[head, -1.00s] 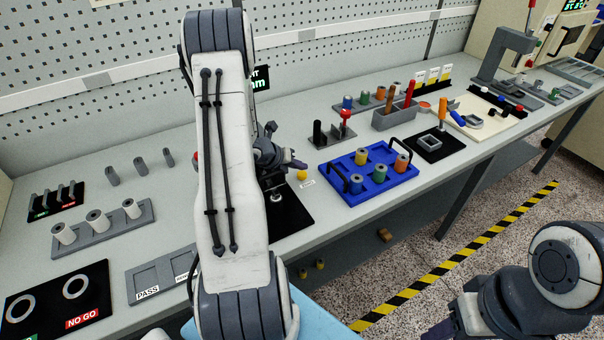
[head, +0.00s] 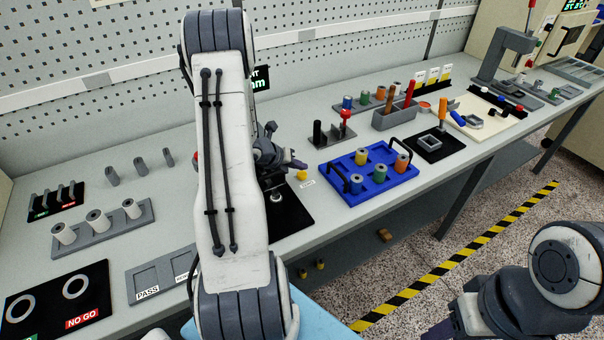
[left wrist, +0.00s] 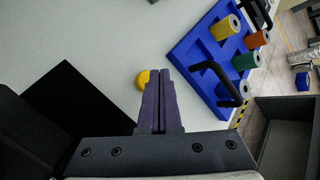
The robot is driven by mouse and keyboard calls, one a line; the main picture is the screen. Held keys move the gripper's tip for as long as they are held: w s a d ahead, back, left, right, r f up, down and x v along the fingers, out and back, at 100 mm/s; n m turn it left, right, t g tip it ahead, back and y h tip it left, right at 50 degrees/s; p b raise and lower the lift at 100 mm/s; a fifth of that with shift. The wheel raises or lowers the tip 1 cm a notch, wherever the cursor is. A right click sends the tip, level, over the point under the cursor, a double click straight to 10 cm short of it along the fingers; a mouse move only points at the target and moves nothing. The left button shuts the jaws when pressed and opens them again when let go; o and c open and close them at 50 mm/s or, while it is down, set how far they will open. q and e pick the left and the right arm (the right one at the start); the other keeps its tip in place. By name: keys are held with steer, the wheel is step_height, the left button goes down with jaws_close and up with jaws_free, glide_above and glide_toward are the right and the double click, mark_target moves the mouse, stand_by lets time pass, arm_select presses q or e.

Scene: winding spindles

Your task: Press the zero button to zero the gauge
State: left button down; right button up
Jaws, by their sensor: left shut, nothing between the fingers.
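The yellow zero button (head: 302,175) stands on the bench beside a small white label (head: 307,184). It also shows in the left wrist view (left wrist: 142,80) as a yellow dome, partly hidden behind the fingertips. My left gripper (head: 301,165) is shut and empty, its purple fingertips (left wrist: 160,75) right at the button. I cannot tell whether they touch it. The gauge's dark display (head: 262,78) shows only its right edge, and its reading is hidden by my left arm. The gauge's black base (head: 290,218) is partly hidden too. My right gripper (head: 445,328) is cut off at the bottom edge.
A blue tray (head: 345,190) with coloured spools and black handles stands just right of the button. A grey spool rack (head: 145,222), a PASS tray (head: 148,280) and a NO GO board (head: 60,312) lie to the left. A grey bin (head: 392,121) stands farther back.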

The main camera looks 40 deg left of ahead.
arm_select(q)
steer(key=shift+f, duration=0.15)
steer(key=shift+f+b, duration=0.25)
steer(key=shift+b, duration=0.2)
steer(key=shift+f+b, duration=0.3)
steer(key=shift+f, duration=0.05)
steer(key=shift+s+d+f+b, duration=0.15)
steer(key=shift+s+f+b, duration=0.1)
steer(key=shift+f+b, duration=0.3)
stand_by(0.8)
steer(key=shift+r+p, duration=0.55)
steer(key=shift+p, duration=0.1)
steer(key=shift+s+r, duration=0.15)
steer(key=shift+r, duration=0.1)
steer(key=shift+a+r, duration=0.1)
steer(key=shift+a, duration=0.1)
